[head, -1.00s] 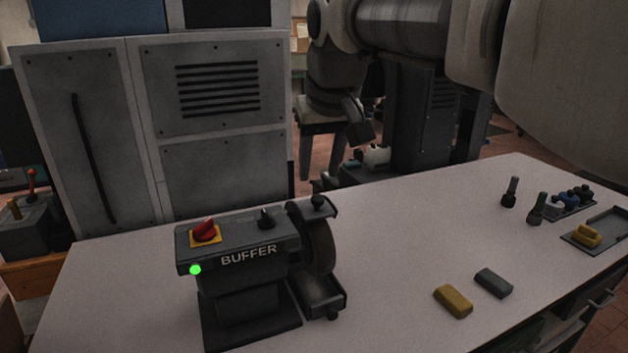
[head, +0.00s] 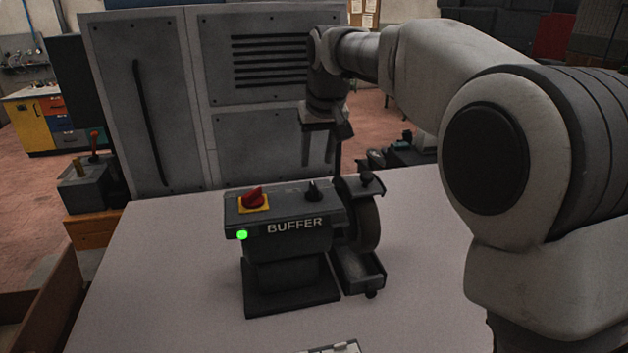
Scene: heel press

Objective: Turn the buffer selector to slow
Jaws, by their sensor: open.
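The buffer (head: 286,253) is a dark grey bench machine on the pale worktop, labelled BUFFER, with a lit green lamp (head: 242,235) on its front. Its selector (head: 313,190) is a small black knob on the top face, right of a red knob on a yellow plate (head: 253,198). The markings by the selector are too small to read. My gripper (head: 319,160) points down just above and behind the selector, apart from it as far as I can tell. Its jaws are open and nothing shows between them.
The buffing wheel (head: 368,222) and its guard stand close to the right of the selector. A grey cabinet (head: 160,110) rises behind the worktop (head: 150,270). My arm hides the worktop's right side. The worktop left of the buffer is clear.

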